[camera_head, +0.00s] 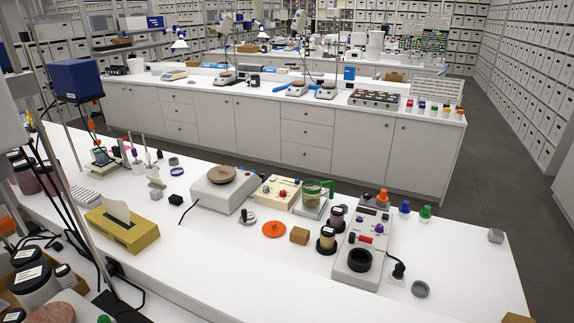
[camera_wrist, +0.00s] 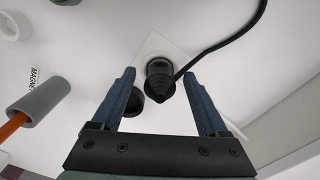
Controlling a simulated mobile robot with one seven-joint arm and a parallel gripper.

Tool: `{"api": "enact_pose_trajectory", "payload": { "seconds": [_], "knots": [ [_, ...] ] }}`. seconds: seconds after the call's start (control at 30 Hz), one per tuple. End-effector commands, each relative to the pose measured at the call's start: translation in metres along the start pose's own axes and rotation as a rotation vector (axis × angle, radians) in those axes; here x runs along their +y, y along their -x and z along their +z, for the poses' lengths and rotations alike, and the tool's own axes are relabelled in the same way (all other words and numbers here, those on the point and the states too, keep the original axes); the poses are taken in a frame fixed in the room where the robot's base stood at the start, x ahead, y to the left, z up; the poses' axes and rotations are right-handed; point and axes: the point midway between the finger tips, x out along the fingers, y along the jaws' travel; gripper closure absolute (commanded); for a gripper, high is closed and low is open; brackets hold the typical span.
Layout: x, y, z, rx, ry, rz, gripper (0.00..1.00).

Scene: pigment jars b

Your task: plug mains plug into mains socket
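In the wrist view a black plug (camera_wrist: 160,72) with a tapered, ribbed body stands on a pale square plate (camera_wrist: 146,47), its black cable running up to the right. Whether this plate is the mains socket, and whether the plug is seated in it, I cannot tell. My gripper (camera_wrist: 158,74) is open. Its two blue fingers lie left and right of the plug, with a gap on each side. My gripper does not show in the head view. That view has a black plug (camera_head: 398,270) upright at the bench's right; I cannot tell if it is the same one.
In the wrist view a dark round piece (camera_wrist: 132,103) sits just left of the plug. The head view shows a crowded bench with a hotplate (camera_head: 213,190).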

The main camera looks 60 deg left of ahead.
Motion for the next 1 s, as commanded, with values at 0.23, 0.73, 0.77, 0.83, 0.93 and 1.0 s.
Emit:
{"api": "enact_pose_trajectory", "payload": {
  "seconds": [0.23,0.73,0.77,0.83,0.93,1.0],
  "knots": [
    [0.0,0.0,0.0,0.0,0.0,0.0,0.23],
    [-0.001,0.065,-0.001,0.003,0.001,-0.005,0.23],
    [-0.001,0.071,-0.001,0.002,0.001,-0.004,0.23],
    [-0.001,0.085,-0.001,0.003,0.0,-0.005,0.23],
    [-0.001,0.103,-0.001,0.002,0.0,-0.004,0.23],
    [-0.001,0.113,-0.001,0.002,0.0,-0.004,0.23]
  ]
}}
